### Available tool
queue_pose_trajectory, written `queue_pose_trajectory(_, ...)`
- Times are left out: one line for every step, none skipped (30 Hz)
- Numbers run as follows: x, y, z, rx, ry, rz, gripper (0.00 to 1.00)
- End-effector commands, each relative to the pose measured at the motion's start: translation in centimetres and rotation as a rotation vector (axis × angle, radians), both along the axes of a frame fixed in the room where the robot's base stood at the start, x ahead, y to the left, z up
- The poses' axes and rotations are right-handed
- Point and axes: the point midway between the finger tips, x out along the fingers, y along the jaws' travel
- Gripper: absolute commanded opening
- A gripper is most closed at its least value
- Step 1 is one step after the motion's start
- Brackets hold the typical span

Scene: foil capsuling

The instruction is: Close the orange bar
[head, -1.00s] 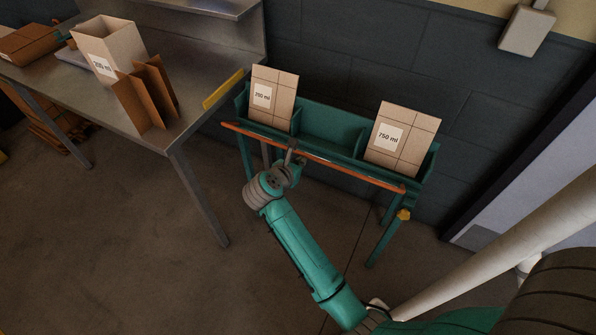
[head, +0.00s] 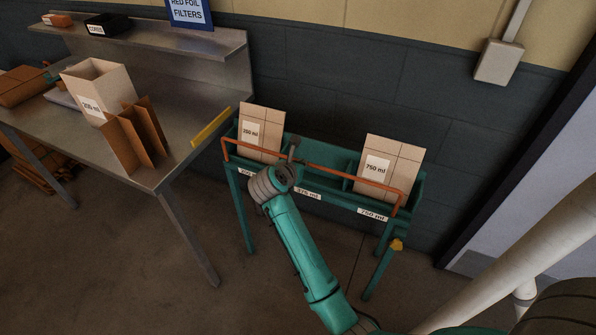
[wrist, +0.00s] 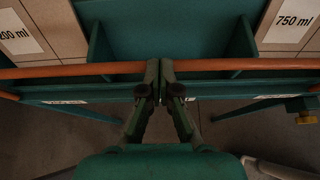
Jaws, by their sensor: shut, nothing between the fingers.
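The orange bar (head: 340,172) runs along the front of a green rack (head: 330,205). Its bent ends put it above the rack's front edge, across the fronts of two cartons. In the wrist view the bar (wrist: 90,70) crosses the whole picture at fingertip height. My gripper (head: 293,150) is at the bar, left of its middle. In the wrist view my gripper (wrist: 160,72) has its fingertips together over the bar's line, with nothing held between them. The bar is hidden behind the fingertips, and I cannot tell whether they touch it.
A left carton (head: 260,132) and a 750 ml carton (head: 393,165) stand in the rack's outer compartments; the middle one is empty. A steel table (head: 185,150) with cartons and a yellow strip (head: 211,127) stands close on the left. A pale pipe (head: 500,255) is at right.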

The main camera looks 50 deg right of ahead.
Motion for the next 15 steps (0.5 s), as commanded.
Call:
queue_pose_trajectory(0.1,-0.4,0.1,-0.002,-0.001,-0.002,0.0)
queue_pose_trajectory(0.1,-0.5,0.1,-0.002,-0.001,-0.002,0.0)
queue_pose_trajectory(0.2,-0.7,0.1,-0.002,-0.001,-0.002,0.0)
queue_pose_trajectory(0.2,-0.8,0.1,-0.002,-0.001,-0.002,0.0)
queue_pose_trajectory(0.3,-0.9,0.2,-0.003,-0.001,-0.002,0.0)
queue_pose_trajectory(0.3,-1.0,0.2,-0.003,-0.001,-0.002,0.0)
queue_pose_trajectory(0.3,-1.1,0.2,-0.004,-0.001,-0.002,0.0)
queue_pose_trajectory(0.4,-1.2,0.2,-0.004,-0.001,-0.002,0.0)
queue_pose_trajectory(0.4,-1.3,0.3,-0.005,-0.002,-0.002,0.0)
queue_pose_trajectory(0.4,-1.3,0.3,-0.005,-0.003,-0.003,0.0)
queue_pose_trajectory(0.4,-1.4,0.3,-0.005,-0.003,-0.003,0.0)
queue_pose_trajectory(0.4,-1.4,0.4,-0.006,-0.003,-0.003,0.0)
queue_pose_trajectory(0.4,-1.5,0.4,-0.006,-0.003,-0.003,0.0)
queue_pose_trajectory(0.5,-1.5,0.4,-0.006,-0.003,-0.003,0.0)
queue_pose_trajectory(0.5,-1.5,0.4,-0.007,-0.004,-0.004,0.0)
